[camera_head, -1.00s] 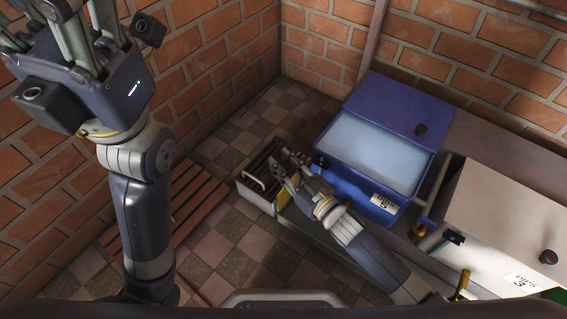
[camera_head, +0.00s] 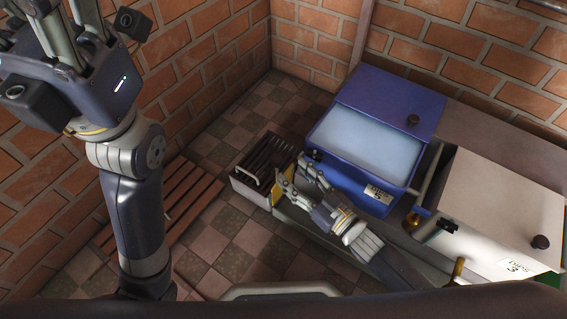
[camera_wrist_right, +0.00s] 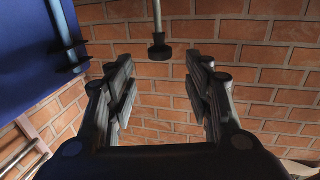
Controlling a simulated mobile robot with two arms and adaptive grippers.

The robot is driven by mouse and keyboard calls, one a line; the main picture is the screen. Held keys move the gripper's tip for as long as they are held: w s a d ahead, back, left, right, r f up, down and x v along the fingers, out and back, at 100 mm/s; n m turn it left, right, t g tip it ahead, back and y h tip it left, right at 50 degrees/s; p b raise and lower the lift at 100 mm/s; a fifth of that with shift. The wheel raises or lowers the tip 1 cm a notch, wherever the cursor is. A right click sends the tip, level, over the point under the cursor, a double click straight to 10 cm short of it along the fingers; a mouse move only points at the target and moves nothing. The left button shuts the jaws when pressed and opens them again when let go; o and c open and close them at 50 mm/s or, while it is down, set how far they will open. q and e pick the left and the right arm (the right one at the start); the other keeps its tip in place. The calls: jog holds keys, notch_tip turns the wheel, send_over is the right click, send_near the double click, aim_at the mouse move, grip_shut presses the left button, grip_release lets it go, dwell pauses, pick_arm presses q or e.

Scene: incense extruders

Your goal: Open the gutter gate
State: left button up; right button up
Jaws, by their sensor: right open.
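A short box with dark slats (camera_head: 266,158) stands at the left end of the gutter (camera_head: 310,222), with a light front face and a handle. I cannot tell which part is the gutter gate. My right gripper (camera_head: 291,172) is open and empty, beside the slatted box and in front of the blue tank (camera_head: 365,152). In the right wrist view, a dark knob on a rod (camera_wrist_right: 160,51) shows ahead, between the open fingers (camera_wrist_right: 162,78) and apart from them. My left gripper (camera_head: 62,30) is raised at upper left, its fingertips cut off by the frame.
The blue tank holds pale contents and has a blue lid with a knob. A white-topped box (camera_head: 500,205) with a label stands to its right. Wooden slats (camera_head: 175,200) lie on the tiled floor at left. Brick walls (camera_head: 215,60) close the corner behind.

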jog(key=shift+v, duration=2.1)
